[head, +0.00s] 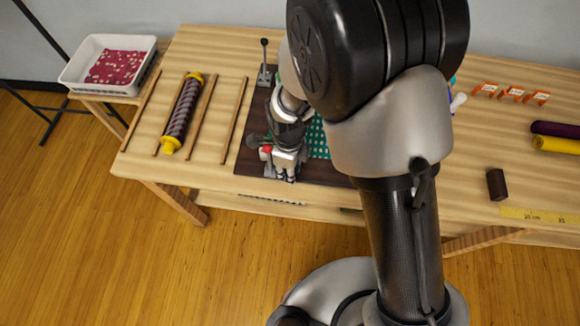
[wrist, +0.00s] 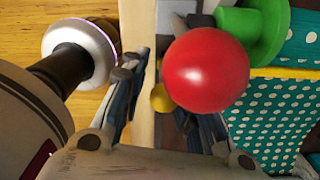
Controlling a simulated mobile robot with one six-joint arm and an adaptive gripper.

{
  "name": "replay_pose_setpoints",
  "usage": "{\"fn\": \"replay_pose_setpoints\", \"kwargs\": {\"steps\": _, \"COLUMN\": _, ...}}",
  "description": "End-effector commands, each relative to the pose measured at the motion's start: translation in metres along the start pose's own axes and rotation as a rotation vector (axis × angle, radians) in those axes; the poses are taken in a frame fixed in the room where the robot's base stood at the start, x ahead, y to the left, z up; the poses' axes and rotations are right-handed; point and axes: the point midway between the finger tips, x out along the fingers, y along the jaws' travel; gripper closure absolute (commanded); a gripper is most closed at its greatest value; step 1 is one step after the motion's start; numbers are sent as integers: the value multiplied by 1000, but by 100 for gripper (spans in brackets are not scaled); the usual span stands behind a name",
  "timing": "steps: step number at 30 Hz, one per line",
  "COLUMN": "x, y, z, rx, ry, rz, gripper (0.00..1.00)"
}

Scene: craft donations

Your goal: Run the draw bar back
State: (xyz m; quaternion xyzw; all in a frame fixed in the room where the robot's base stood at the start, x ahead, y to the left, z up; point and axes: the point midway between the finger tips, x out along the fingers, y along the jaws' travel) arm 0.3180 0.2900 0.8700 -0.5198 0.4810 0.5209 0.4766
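My gripper (head: 284,172) is low at the front left of a dark board on the table, beside a small red knob (head: 267,149). In the wrist view my gripper (wrist: 160,78) has its fingers apart, with the table edge and a small yellow ball (wrist: 159,98) showing between them. The red knob (wrist: 205,70) looms close to the camera and covers part of the right finger. I cannot tell whether anything touches the fingers. No part is clearly recognisable as the draw bar; my arm hides much of the board.
A black-knobbed lever (head: 264,60) stands at the board's back. A green round part (wrist: 258,28) and teal dotted fabric (wrist: 275,120) lie right of the red knob. Wooden strips and a yellow-ended roller (head: 182,112) lie left.

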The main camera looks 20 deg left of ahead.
Motion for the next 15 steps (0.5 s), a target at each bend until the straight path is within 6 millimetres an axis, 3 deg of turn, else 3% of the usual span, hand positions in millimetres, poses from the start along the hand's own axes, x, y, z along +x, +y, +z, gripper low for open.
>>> {"fn": "replay_pose_setpoints", "kwargs": {"steps": 8, "x": -8, "y": -6, "z": 7, "rx": -1, "ry": -17, "rz": -18, "gripper": 71}}
{"fn": "replay_pose_setpoints", "kwargs": {"steps": 15, "x": -50, "y": -4, "z": 4, "rx": -1, "ry": -14, "rz": -15, "gripper": 71}}
